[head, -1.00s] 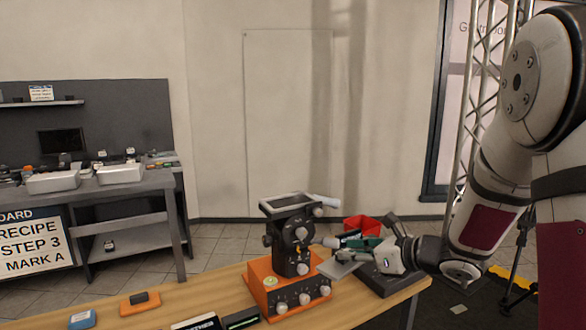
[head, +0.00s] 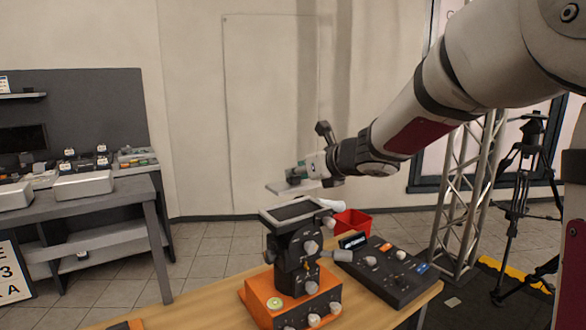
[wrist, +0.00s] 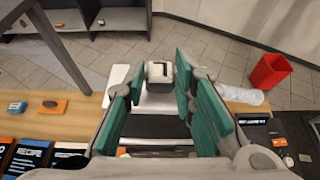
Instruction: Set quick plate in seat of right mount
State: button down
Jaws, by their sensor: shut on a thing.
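The quick plate (head: 280,188) is a flat light-grey slab, held about level by my gripper (head: 301,172). In the wrist view, my gripper's green finger pads (wrist: 165,100) stand on either side of it, and its pale edge (wrist: 119,76) shows at the left. The only mount that I see has an orange base (head: 262,296) and a black head (head: 285,246). Its tilted top seat (head: 296,210) is a pale frame around a dark recess, with no plate in it. The plate is above this seat and apart from it. The pads hide part of the plate.
A dark control box (head: 395,272) with knobs stands right of the mount. A red bin (head: 353,221) is behind it. In the wrist view, several dark cards (wrist: 35,154) and an orange block (wrist: 52,106) lie at left. The air around the plate is clear.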

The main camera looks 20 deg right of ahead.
aim_at(302, 187)
jog(key=shift+f+b, duration=2.35)
jog(key=shift+f, duration=0.5)
jog(key=shift+s+d+r, duration=0.1)
jog(key=shift+s+r, duration=0.15)
jog(key=shift+r, duration=0.15)
jog(key=shift+f+b, duration=0.6)
jog(key=shift+b, duration=0.05)
jog(key=c, duration=1.2)
grip_release()
jog(key=shift+c, duration=0.2)
